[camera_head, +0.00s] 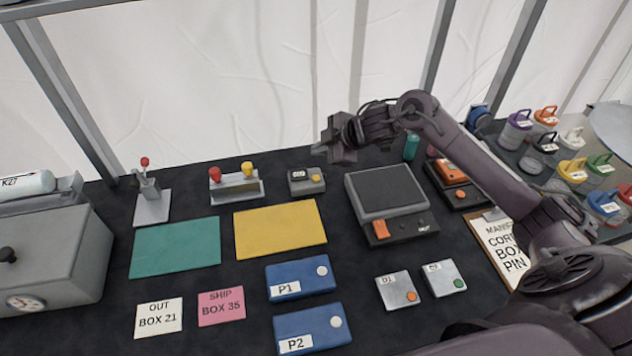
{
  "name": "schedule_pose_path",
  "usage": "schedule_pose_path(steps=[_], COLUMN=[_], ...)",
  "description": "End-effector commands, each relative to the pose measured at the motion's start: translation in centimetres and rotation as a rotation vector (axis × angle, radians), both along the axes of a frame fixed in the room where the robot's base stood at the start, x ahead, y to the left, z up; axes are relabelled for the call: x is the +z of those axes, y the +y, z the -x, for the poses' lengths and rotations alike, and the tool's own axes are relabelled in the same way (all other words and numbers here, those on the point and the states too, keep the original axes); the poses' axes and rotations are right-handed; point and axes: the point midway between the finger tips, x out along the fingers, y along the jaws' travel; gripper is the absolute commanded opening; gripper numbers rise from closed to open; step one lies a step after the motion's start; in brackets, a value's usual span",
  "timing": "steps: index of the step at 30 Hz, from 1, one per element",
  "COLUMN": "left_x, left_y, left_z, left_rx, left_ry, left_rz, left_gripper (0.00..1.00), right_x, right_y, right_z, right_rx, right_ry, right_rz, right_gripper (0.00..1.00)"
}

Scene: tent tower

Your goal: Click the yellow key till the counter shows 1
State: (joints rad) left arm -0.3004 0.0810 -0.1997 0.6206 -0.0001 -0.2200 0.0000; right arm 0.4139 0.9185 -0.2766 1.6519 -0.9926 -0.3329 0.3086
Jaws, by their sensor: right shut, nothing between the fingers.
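The counter box (306,188) is a small grey unit at the back middle of the dark table. It has a dark display (298,174) on its left, too small to read. The yellow key (317,178) sits on its right side. My right gripper (336,152) is shut and empty. In the picture it appears just above and to the right of the counter box, apart from the yellow key. I cannot tell its exact height. My left gripper is not in view.
A two-lever unit (236,188) with red and yellow knobs stands left of the counter box. A grey-topped device (388,193) with an orange switch stands to its right. A yellow mat (280,229) lies in front. Blue boxes P1 (300,279) and P2 (308,329) lie nearer.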

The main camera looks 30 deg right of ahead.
Motion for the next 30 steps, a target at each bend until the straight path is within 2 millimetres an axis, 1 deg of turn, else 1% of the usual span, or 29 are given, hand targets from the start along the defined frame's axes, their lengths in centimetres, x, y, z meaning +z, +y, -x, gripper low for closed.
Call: schedule_pose_path(steps=[1, 6, 7, 12, 16, 30], left_x=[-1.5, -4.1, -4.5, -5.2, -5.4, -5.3], left_y=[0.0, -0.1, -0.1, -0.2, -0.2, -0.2], left_z=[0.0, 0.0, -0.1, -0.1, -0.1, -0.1], left_rx=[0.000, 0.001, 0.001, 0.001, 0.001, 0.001], left_ry=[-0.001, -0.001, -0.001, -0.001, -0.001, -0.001], left_rz=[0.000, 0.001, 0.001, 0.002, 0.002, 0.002], left_gripper=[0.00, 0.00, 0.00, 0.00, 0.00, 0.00], right_x=[-1.5, -4.0, -4.4, -5.9, -6.3, -6.3], right_y=[0.0, 0.0, 0.0, 0.0, 0.0, 0.0], right_z=[0.0, 0.0, 0.0, 0.0, 0.0, 0.0], right_rx=[0.001, 0.001, 0.001, -0.001, -0.001, 0.000], right_ry=[0.001, 0.001, 0.001, 0.002, 0.002, 0.000], right_rz=[0.000, 0.000, 0.000, -0.001, 0.000, 0.000], right_gripper=[0.00, 0.00, 0.00, 0.00, 0.00, 0.00])
